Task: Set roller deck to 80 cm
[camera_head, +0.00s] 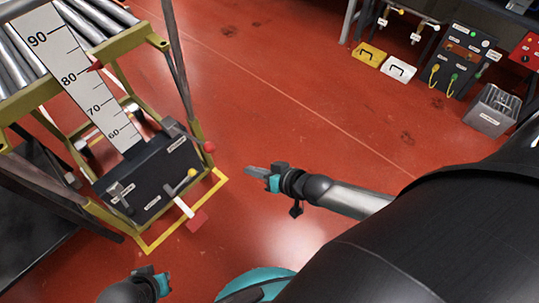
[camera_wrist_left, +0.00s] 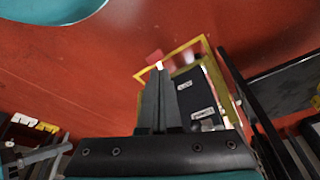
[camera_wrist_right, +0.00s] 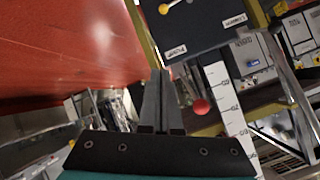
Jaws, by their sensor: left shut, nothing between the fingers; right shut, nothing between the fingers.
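The roller deck (camera_head: 18,62) stands at the upper left of the head view on a yellow frame. Its white scale (camera_head: 91,90) reads 60 to 90, and a red pointer (camera_head: 96,67) sits at its right edge close to the 80 mark. Below is a dark control box (camera_head: 150,178) with a yellow-knobbed lever (camera_head: 191,173), another lever at its left and a red pedal (camera_head: 197,220). My right gripper (camera_head: 250,170) is shut and empty, right of the box and apart from it. My left gripper (camera_head: 148,271) is shut and empty at the bottom edge, before the yellow base.
A red ball knob (camera_head: 209,146) is beside the box, by the frame's post. Yellow and white cases (camera_head: 369,54), a dark panel with cables (camera_head: 458,60) and a grey crate (camera_head: 492,107) stand at the upper right. The red floor between is clear.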

